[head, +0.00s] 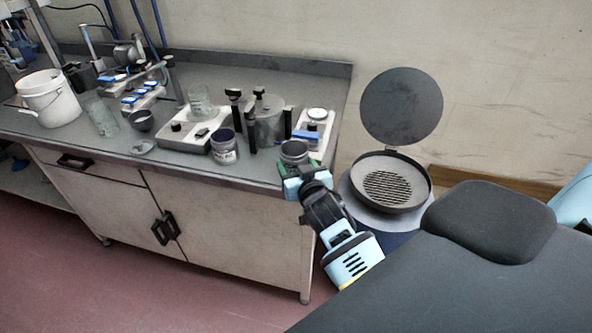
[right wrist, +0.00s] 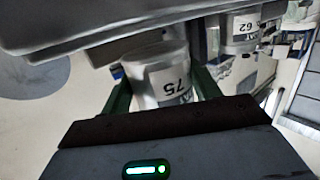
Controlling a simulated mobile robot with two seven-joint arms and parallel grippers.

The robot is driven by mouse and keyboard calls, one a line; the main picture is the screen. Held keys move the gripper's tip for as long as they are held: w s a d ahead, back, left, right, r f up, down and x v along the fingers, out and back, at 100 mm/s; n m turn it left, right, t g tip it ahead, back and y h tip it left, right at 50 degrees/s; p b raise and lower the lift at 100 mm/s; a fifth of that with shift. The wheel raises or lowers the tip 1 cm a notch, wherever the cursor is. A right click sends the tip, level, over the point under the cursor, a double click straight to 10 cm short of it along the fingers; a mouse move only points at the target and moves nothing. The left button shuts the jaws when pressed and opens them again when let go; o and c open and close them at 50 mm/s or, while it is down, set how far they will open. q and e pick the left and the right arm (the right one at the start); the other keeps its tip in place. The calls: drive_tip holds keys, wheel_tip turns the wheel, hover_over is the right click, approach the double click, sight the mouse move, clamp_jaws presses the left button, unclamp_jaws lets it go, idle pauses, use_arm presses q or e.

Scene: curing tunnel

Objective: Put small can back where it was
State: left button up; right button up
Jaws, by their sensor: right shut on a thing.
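The small can (head: 294,150) is a grey cylinder with a dark open top. It is at the front right of the bench in the head view. In the right wrist view the small can (right wrist: 160,76) appears upside down, with a white label reading 75. My right gripper (head: 299,166) is shut on it, green fingers on either side. I cannot tell whether its base touches the bench top. My left gripper is out of view.
A labelled jar (head: 223,148) stands left of the can. A large metal pot (head: 266,122) and a small white device (head: 316,122) stand behind. The bench (head: 215,174) ends just to the right. A round grill (head: 388,186) with raised lid stands beyond it.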

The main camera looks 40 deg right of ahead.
drive_tip(key=shift+f, duration=0.75)
drive_tip(key=shift+f, duration=0.15)
drive_tip(key=o, duration=1.1)
drive_tip(key=shift+r, duration=0.2)
drive_tip(key=v, duration=1.2)
